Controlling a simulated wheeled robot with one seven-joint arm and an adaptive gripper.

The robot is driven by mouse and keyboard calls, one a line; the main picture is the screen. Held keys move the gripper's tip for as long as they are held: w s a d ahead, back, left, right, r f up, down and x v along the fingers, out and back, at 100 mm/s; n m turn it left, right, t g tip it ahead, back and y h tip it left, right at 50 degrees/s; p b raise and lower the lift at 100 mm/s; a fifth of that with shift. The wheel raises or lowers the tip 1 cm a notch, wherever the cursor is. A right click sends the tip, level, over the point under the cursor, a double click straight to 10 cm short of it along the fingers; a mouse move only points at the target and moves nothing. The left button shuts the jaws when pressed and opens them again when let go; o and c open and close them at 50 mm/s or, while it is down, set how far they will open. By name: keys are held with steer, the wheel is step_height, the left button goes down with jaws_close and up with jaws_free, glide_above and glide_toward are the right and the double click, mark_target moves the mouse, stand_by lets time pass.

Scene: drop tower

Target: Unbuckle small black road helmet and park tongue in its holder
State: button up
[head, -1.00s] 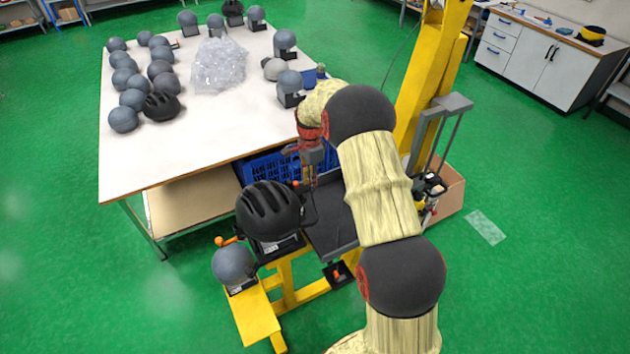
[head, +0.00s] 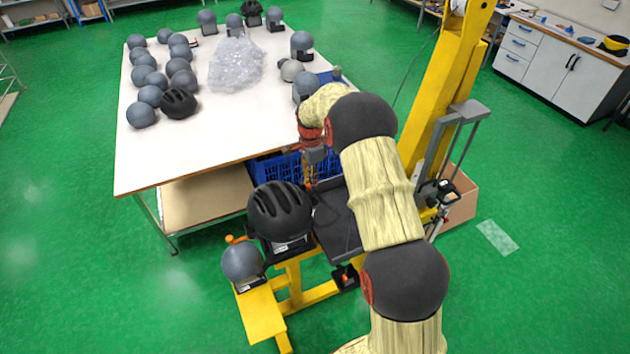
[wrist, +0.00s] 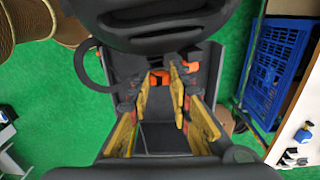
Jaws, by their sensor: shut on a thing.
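The black vented helmet (head: 280,210) sits on a dark mount on the yellow stand, just left of my gripper (head: 312,168). In the wrist view its dark underside (wrist: 150,22) fills the top, and a black strap loop (wrist: 82,68) hangs at its left. My gripper (wrist: 160,100) points at the stand with its yellow fingers close together. It is shut on a small part with orange on it (wrist: 161,76), apparently the strap's tongue; the fingers hide much of it. I cannot make out the tongue holder.
A grey head form (head: 242,262) with an orange knob stands front left. The white table (head: 160,160) holds several grey head forms, bubble wrap (head: 236,64) and another black helmet (head: 178,103). A blue crate (wrist: 275,60) is beside the stand. The yellow tower (head: 445,85) rises at right. Green floor is clear in front.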

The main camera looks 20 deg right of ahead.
steer(key=shift+f, duration=0.15)
stand_by(0.5)
steer(key=shift+s+f+b, duration=0.1)
steer(key=shift+f+b, duration=0.2)
steer(key=shift+f, duration=0.05)
steer(key=shift+s+f+b, duration=0.2)
steer(key=shift+f+b, duration=0.3)
steer(key=shift+f, duration=0.4)
steer(key=shift+s+f+b, duration=0.2)
steer(key=shift+f+b, duration=0.25)
steer(key=shift+f, duration=0.45)
stand_by(2.6)
steer(key=o, duration=0.9)
steer(key=shift+a, duration=0.1)
steer(key=shift+o, duration=0.2)
steer(key=shift+r, duration=0.1)
steer(key=d+r+p, duration=0.3)
steer(key=r+p, duration=0.1)
steer(key=r, duration=0.6)
steer(key=shift+w+p, duration=0.2)
steer(key=shift+p, duration=0.2)
stand_by(0.7)
